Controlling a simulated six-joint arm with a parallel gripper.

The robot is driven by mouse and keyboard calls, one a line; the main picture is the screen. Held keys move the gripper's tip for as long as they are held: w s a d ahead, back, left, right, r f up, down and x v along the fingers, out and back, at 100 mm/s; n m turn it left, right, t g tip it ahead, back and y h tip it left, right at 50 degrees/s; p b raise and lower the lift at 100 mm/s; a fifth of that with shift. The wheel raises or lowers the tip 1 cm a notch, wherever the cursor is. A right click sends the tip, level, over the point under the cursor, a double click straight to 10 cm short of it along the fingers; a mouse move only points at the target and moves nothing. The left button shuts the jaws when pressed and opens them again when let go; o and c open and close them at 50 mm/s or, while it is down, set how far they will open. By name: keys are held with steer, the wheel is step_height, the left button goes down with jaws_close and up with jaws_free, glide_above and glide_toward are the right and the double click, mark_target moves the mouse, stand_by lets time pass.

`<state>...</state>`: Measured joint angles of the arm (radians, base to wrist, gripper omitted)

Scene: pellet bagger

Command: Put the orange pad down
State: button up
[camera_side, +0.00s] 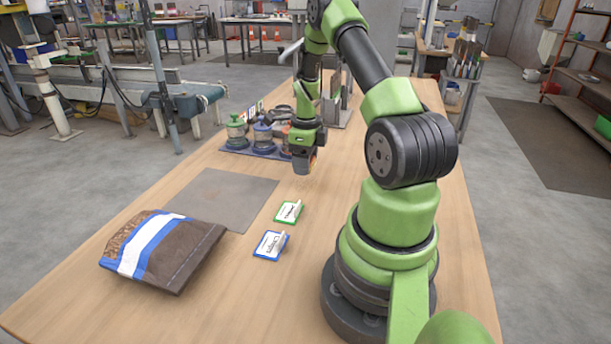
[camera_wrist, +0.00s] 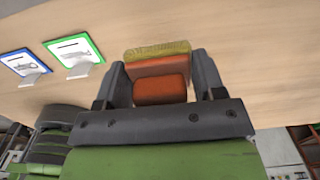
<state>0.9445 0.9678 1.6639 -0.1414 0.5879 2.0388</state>
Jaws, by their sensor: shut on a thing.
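The orange pad (camera_wrist: 160,88) sits between the two dark fingers of my gripper (camera_wrist: 158,66) in the wrist view. It has an orange block-like back and a yellowish, rough-looking strip along its far edge. In the side view my gripper (camera_side: 304,164) points down over the wooden table, to the right of the rack. Only a little orange of the pad shows there, and its underside is hidden. It appears held above the table, but the exact gap cannot be told.
A blue rack (camera_side: 236,150) holds green and blue hand-held items, with another partly hidden behind my gripper. A green-edged card (camera_side: 289,212) and a blue-edged card (camera_side: 271,245) lie nearer. A grey mat (camera_side: 215,195) is bare; a brown bag (camera_side: 185,255) lies at front left.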

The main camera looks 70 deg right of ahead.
mark_target(306, 183)
steer(key=shift+f, duration=2.15)
steer(key=shift+f, duration=0.1)
steer(key=o, duration=0.9)
steer(key=shift+f, duration=0.1)
